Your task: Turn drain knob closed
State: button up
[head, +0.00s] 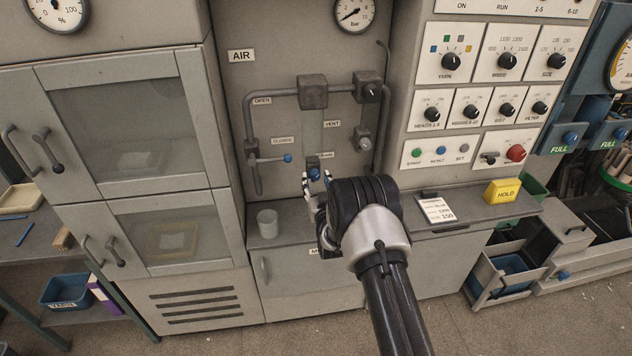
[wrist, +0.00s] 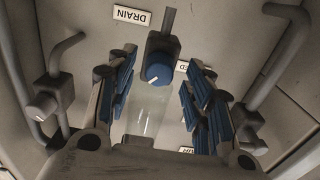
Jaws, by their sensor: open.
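The drain knob (head: 314,173) is a round blue knob on a dark valve body, low on the grey AIR panel. It also shows in the wrist view (wrist: 158,69), with a white pointer mark on its face and the upside-down DRAIN label (wrist: 132,15) beside it. My gripper (head: 315,180) is at the panel in front of the knob. In the wrist view my gripper (wrist: 157,75) is open, its blue-padded fingers on either side of the knob, with gaps visible on both sides. The fingers partly hide the knob in the head view.
A blue-ended lever (head: 287,158) lies left of the knob by the CLOSED label. Pipes (head: 250,120) frame the panel. A small valve knob (head: 364,145) is at right by the VENT label. A grey cup (head: 267,223) and a yellow HOLD block (head: 502,191) stand on the ledge.

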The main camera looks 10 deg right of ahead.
jog(key=shift+w, duration=0.8)
jog(key=c, duration=1)
jog(key=n+b, duration=0.2)
jog(key=b, duration=0.1)
jog(key=shift+f+n+b, duration=0.2)
jog(key=shift+n+b, duration=0.1)
jog(key=shift+n, duration=0.1)
jog(key=shift+c, duration=0.2)
jog(key=shift+r+n+b, duration=0.25)
jog(key=shift+n+b, duration=0.35)
jog(key=shift+n, duration=0.4)
jog(key=o, duration=1)
jog(key=shift+o, duration=0.2)
